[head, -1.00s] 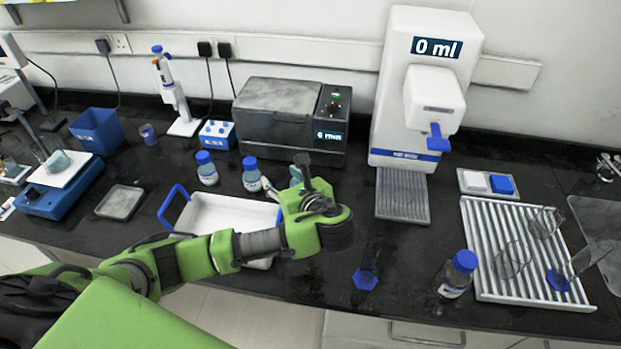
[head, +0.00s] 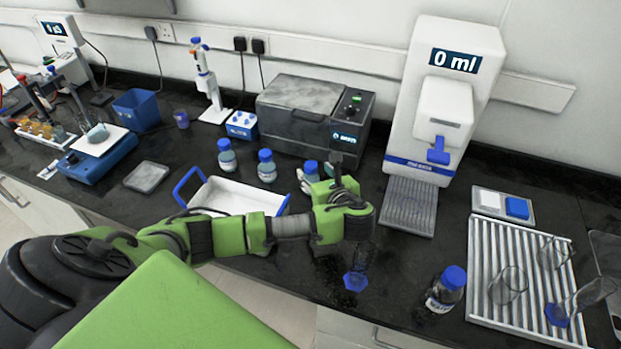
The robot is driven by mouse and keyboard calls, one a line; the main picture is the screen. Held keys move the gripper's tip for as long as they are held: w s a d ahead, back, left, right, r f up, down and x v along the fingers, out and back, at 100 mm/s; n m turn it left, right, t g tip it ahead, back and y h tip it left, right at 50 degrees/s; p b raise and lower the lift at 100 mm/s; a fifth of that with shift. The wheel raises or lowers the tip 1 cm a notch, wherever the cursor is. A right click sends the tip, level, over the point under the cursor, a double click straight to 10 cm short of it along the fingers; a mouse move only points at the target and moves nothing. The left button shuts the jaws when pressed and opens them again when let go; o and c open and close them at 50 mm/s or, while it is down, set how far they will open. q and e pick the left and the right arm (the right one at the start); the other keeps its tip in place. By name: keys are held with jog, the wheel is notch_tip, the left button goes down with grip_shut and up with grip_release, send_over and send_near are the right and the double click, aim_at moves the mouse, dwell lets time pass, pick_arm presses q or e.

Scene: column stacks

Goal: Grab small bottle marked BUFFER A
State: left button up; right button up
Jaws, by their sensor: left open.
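Three small blue-capped bottles stand on the dark bench: a left one (head: 228,159), a middle one (head: 267,171) and a right one (head: 311,171). Their labels are too small to read, so I cannot tell which is BUFFER A. My left gripper (head: 319,179) reaches in from the left with its fingers open towards the back of the bench. The right bottle shows between the spread fingers in the picture, its lower part hidden by the gripper. I cannot tell whether the fingers touch it. My right gripper is not in view.
A white tray with blue handles (head: 238,196) lies beneath my left arm. A grey heater box (head: 300,108) and a white dispenser (head: 440,130) stand behind. A larger blue-capped bottle (head: 444,294) and a ribbed drying rack (head: 483,262) are at the right.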

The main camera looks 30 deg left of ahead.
aim_at(313, 169)
pick_arm(q)
jog(key=shift+w+a+f+p, duration=0.1)
jog(key=shift+w+a+p, duration=0.15)
jog(key=shift+w+p, duration=0.15)
jog(key=p+x, duration=0.1)
jog(key=x, duration=0.2)
jog(key=shift+a+f, duration=0.1)
jog(key=shift+a, duration=0.15)
jog(key=shift+w+a+f, duration=0.25)
jog(key=shift+a+f, duration=0.05)
jog(key=shift+a, duration=0.05)
jog(key=shift+d, duration=0.15)
jog(key=shift+r, duration=0.1)
grip_shut()
